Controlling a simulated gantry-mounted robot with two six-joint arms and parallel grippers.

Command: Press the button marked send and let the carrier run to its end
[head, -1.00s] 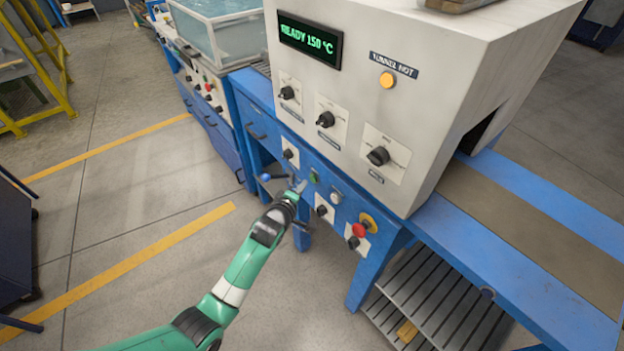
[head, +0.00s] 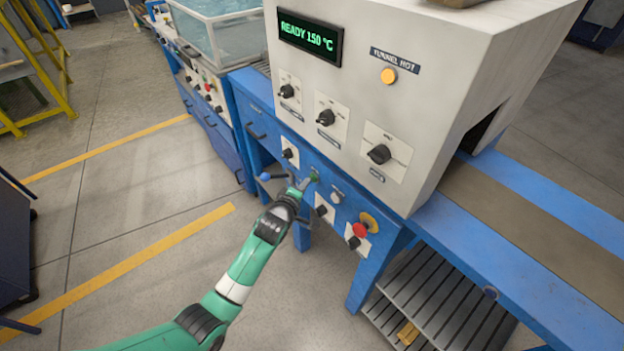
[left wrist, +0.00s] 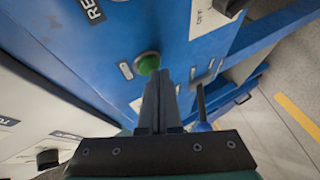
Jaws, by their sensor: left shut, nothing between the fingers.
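A green button (head: 314,176) is on the blue front panel below the white tunnel housing. It also shows in the left wrist view (left wrist: 147,63), beside a small pale plate. I cannot read a send mark on it. My left gripper (head: 304,184) is shut and empty, pointing at the green button. In the left wrist view its fingertips (left wrist: 160,76) are right at the button's edge; I cannot tell whether they touch it. No carrier can be made out in these views. My right gripper is not in view.
A blue-knobbed lever (head: 265,177) is left of the gripper. A white button (head: 336,198) and a red stop button (head: 360,230) are right of it. The display (head: 310,38) reads READY 150 °C. The amber TUNNEL HOT lamp (head: 388,76) is above. The belt (head: 530,225) looks empty.

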